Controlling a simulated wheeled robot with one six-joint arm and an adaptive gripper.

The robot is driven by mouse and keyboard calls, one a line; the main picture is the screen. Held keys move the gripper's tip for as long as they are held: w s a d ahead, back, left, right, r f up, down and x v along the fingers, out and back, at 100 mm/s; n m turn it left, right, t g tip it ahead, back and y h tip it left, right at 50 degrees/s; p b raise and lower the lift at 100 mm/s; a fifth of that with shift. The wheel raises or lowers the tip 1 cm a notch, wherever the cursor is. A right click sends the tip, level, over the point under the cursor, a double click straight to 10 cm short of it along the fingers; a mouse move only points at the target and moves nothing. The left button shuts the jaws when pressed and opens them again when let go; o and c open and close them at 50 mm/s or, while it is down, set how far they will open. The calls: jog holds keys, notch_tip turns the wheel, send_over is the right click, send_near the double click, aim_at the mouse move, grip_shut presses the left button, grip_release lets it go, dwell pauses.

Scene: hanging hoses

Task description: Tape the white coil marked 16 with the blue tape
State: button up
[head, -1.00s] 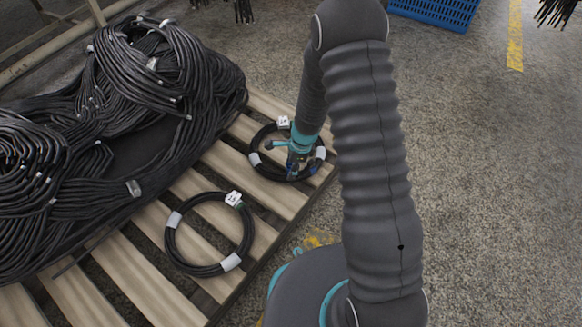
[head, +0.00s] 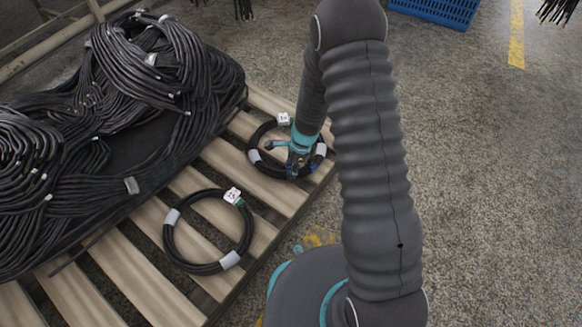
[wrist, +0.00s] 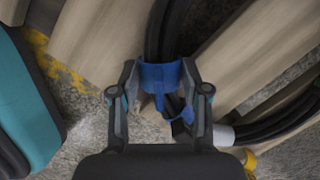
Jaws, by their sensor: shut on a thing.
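Two black coils lie on the wooden pallet; neither is white. The far coil (head: 256,139) has a white tag (head: 283,118) and white wraps; its number is too small to read surely. The near coil (head: 166,234) has a white tag (head: 232,195) whose number is also unclear. My gripper (head: 292,173) is down at the near side of the far coil. In the wrist view my gripper (wrist: 158,84) is shut on the blue tape (wrist: 158,74), which bends around the black hose (wrist: 167,30). A loose blue end hangs below. The hose's far side is hidden.
A large heap of black hoses (head: 150,60) covers the pallet's left part. Bare pallet slats (head: 100,280) show around the near coil. A blue crate (head: 435,10) stands at the back. The concrete floor (head: 490,180) on the right is clear.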

jog(key=shift+f+b, duration=0.55)
jog(key=shift+f, duration=0.2)
dwell(0.8)
jog(key=o, duration=1.2)
jog(key=shift+r, duration=0.15)
jog(key=v, duration=1.1)
jog(key=shift+d+r, duration=0.15)
jog(key=shift+r, duration=0.2)
